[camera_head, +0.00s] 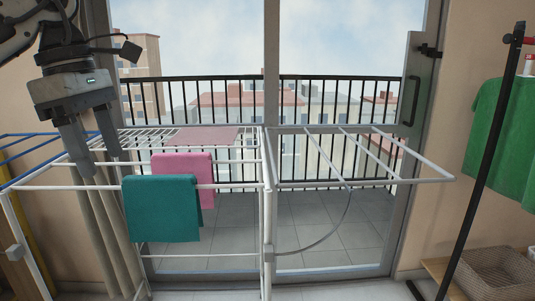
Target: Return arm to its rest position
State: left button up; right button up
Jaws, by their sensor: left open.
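My left gripper (103,165) comes in from the upper left and points down. It is open, with its two fingers apart and nothing between them. The fingertips show over the left part of the white drying rack (263,215), left of the hanging cloths. A teal cloth (162,208) hangs over the front rail. A pink cloth (184,165) hangs just behind it. My right gripper is not in view.
A mauve cloth (207,138) lies flat across the rack's back. A green cloth (500,140) hangs on a black rack (468,209) at the right. A wicker basket (495,274) stands below it. Glass doors and a balcony railing (335,88) lie behind. The rack's right wing is bare.

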pick_arm(q)
jog(key=s+d+f+g+h+p, duration=0.15)
jog(key=d+f+g+h, duration=0.45)
jog(key=d, duration=1.1)
jog(key=s+d+f+n+t+h+p, duration=0.1)
jog(key=s+d+n+t+h+p, duration=0.3)
jog(key=d+n+h, duration=0.75)
jog(key=w+a+f+n+t+y+p, duration=0.15)
jog(key=a+f+n+t+y, duration=0.3)
jog(key=n+t, duration=0.75)
jog(key=w+a+f+n+t+y, duration=0.25)
jog(key=a+f+n+t, duration=0.45)
jog(key=n, duration=0.9)
jog(key=s+a+f+n+g+y+p, duration=0.1)
jog(key=s+a+f+n+g+y, duration=0.2)
jog(key=s+f+n, duration=0.3)
jog(key=s+a+f+n+g+y+p, duration=0.1)
jog(key=s+a+f+n+g+y, duration=0.2)
jog(key=s+f+n+y, duration=0.3)
notch_tip(320, 180, down, 5)
jog(key=shift+s+a+f, duration=0.1)
jog(key=shift+s+a, duration=0.25)
jog(key=shift+s, duration=0.75)
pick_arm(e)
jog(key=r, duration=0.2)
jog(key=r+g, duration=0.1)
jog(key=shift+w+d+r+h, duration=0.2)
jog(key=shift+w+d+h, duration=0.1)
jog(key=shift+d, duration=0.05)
